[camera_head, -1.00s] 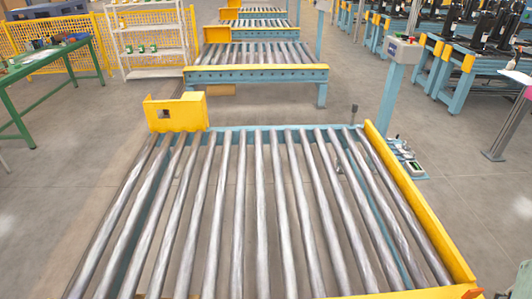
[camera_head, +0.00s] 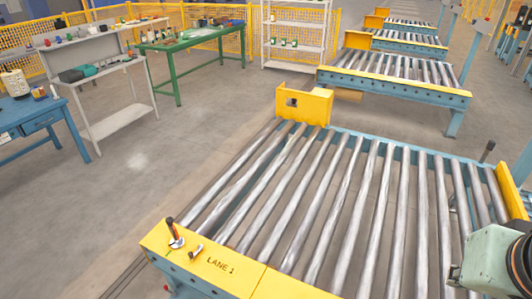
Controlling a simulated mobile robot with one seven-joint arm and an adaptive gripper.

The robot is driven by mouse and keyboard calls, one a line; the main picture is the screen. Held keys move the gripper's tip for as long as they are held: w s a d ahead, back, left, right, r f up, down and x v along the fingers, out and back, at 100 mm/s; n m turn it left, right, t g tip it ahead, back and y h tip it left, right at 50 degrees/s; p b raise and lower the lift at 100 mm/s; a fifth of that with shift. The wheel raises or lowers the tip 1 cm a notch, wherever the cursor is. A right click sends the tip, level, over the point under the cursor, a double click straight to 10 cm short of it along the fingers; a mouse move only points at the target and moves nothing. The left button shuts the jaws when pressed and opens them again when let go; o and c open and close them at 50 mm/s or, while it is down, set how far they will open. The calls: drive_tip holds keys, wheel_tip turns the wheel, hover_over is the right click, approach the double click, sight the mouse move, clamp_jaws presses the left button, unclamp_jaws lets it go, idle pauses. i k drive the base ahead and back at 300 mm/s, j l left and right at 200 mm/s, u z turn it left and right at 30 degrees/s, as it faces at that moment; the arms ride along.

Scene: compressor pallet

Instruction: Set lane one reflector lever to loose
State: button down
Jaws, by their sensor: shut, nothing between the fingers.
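The lane one conveyor has metal rollers and a yellow front rail (camera_head: 250,276) with the label LANE 1. On that rail's left end stands a small lever (camera_head: 172,232) with a dark tip and an orange part, rising from a metal base. A short metal piece (camera_head: 196,250) lies beside it, close to the label. I cannot tell which setting the lever is in. My gripper is not in view; only a pale green part of my arm shows at the lower right, over the conveyor's right side.
A yellow bracket with a square opening (camera_head: 305,105) stands at the conveyor's far left corner. A dark-topped post (camera_head: 487,151) stands at the far right. A blue table (camera_head: 25,118), grey bench (camera_head: 105,110) and green table (camera_head: 195,45) stand left. The floor left of the conveyor is clear.

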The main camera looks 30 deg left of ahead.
sight(191, 255)
drive_tip(key=u, duration=1.25)
drive_tip(key=i+u, duration=0.15)
drive_tip(key=u, duration=0.65)
drive_tip(key=j+z, duration=0.25)
drive_tip(key=j, duration=0.3)
drive_tip(key=j+z, duration=0.25)
drive_tip(key=j, duration=0.3)
drive_tip(key=z, duration=1.55)
drive_tip(key=i+j, duration=0.1)
drive_tip(key=j, duration=0.3)
drive_tip(key=j+u, duration=0.1)
drive_tip(key=j, duration=0.3)
drive_tip(key=i, duration=0.05)
